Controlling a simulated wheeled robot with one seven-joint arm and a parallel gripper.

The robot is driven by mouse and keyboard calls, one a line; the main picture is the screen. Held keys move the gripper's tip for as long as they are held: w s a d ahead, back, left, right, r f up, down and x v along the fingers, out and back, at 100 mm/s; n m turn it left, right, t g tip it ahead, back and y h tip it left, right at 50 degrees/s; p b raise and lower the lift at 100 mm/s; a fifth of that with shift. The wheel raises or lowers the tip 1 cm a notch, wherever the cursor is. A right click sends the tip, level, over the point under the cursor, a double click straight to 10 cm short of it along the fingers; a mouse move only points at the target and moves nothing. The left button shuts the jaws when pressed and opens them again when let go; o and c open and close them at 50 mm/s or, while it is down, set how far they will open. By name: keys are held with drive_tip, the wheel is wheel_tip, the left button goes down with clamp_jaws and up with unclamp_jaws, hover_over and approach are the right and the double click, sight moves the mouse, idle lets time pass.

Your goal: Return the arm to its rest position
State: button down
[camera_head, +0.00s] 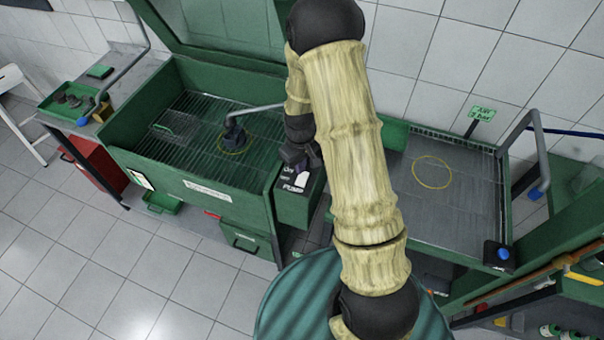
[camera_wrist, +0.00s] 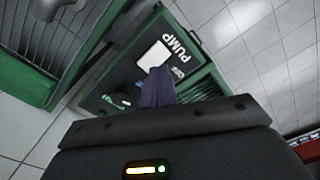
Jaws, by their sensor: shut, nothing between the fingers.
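My pale, ribbed arm rises through the middle of the head view and bends over to my gripper (camera_head: 302,168). The gripper is beside the green pump box (camera_head: 293,208) at the front right corner of the green wash cabinet. In the wrist view my gripper (camera_wrist: 158,80) has its dark purple fingers together and empty. The fingertips overlap the lower edge of a white rocker (camera_wrist: 154,55) on the pump box's dark panel, next to the word PUMP. I cannot tell whether they touch it.
The wash cabinet (camera_head: 190,190) has a grated basin with a spout and a dark part inside a yellow ring. Right of my arm is a drain table (camera_head: 460,190) with an empty yellow ring. A tray (camera_head: 62,112) of parts stands at far left. Tiled floor in front is clear.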

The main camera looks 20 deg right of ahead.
drive_tip(key=shift+r+p, duration=0.3)
drive_tip(key=shift+r, duration=0.35)
drive_tip(key=shift+s, duration=0.1)
drive_tip(key=s+r+m+t+b, duration=0.2)
drive_tip(key=s+r+m+b, duration=0.1)
drive_tip(key=s+r, duration=1.1)
drive_tip(key=shift+s+m+t+b, duration=0.15)
drive_tip(key=shift+m+t+b, duration=0.2)
drive_tip(key=shift+m, duration=0.55)
